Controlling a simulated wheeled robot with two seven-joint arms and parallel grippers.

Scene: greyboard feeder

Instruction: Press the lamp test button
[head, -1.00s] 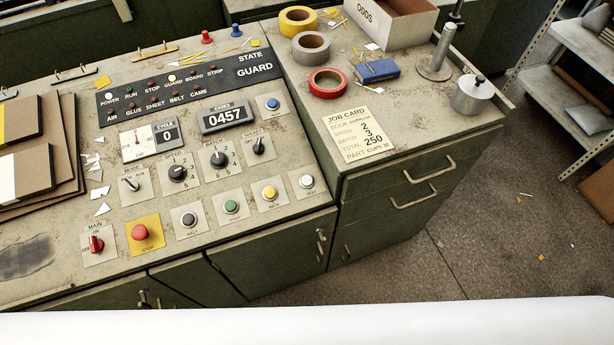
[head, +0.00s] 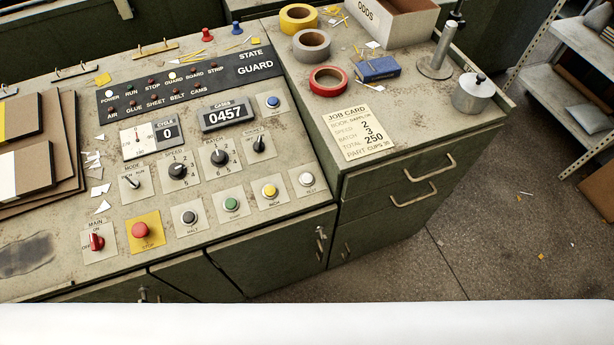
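The control panel (head: 120,236) lies flat on the left bench in the head view. A white round button (head: 307,179) sits at the right end of its lower button row, on a pale plate with small lettering that seems to read TEST. Left of it in the row are a yellow button (head: 269,191), a green button (head: 231,203) and a dark button (head: 190,217). The lamp strip (head: 190,83) runs above, with the POWER and GUARD lamps showing white and the others dark. Neither of my grippers is in view, and nothing covers the white button.
A red stop button (head: 140,230) on a yellow plate and a red main switch (head: 96,241) are at lower left. A blue button (head: 273,102) is at upper right. The right cabinet holds tape rolls (head: 328,80), a job card (head: 358,132) and a metal pot (head: 473,93).

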